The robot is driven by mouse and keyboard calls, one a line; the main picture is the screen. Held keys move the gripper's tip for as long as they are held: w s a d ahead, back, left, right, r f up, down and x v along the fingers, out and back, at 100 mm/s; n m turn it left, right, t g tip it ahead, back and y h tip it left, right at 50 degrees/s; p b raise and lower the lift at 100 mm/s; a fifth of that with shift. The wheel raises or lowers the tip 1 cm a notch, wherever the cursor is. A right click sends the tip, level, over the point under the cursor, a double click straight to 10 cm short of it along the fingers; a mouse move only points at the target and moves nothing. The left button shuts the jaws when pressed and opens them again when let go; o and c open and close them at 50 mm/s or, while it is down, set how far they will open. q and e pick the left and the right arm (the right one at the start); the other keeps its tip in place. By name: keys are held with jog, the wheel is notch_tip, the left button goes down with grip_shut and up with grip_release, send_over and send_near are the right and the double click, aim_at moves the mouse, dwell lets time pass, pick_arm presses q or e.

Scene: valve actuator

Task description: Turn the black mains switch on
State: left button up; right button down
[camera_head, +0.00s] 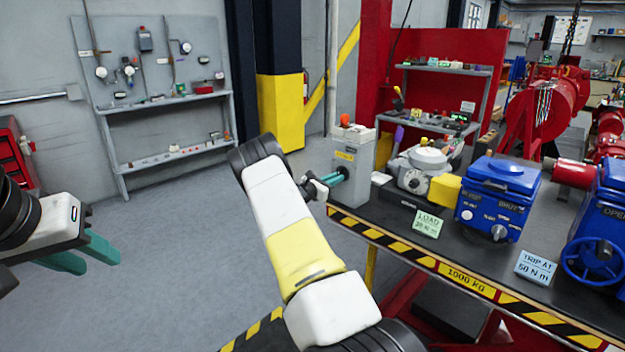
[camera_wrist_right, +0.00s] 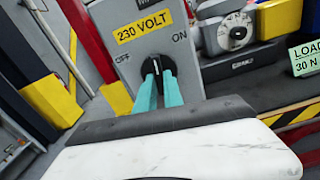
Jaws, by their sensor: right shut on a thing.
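The grey switch box (camera_head: 352,160) stands at the left end of the workbench, with a yellow "230 VOLT" label (camera_wrist_right: 142,27). Its black mains switch (camera_wrist_right: 155,69) is a round knob between the words OFF at its left and ON at its upper right. A pale mark on the knob points roughly upward between the two words. My right gripper (camera_head: 328,183) is at the box front, its teal fingers shut on the knob's sides; the fingers also show in the right wrist view (camera_wrist_right: 160,92). My left gripper (camera_head: 88,254) is open and empty over the floor at the left.
On the bench right of the box are a grey actuator (camera_head: 425,170), a green load card (camera_head: 428,223) and a blue actuator (camera_head: 497,195). The striped bench edge (camera_head: 470,284) runs along the front. The floor (camera_head: 170,240) at left is clear.

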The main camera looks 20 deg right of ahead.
jog(key=m, duration=0.6)
jog(key=shift+w+a+m, duration=0.1)
jog(key=shift+w+m, duration=0.05)
jog(key=shift+m, duration=0.15)
dwell(0.5)
jog(key=c, duration=1.5)
grip_release()
jog(key=shift+o, duration=0.2)
jog(key=v, duration=0.7)
jog(key=shift+a, duration=0.35)
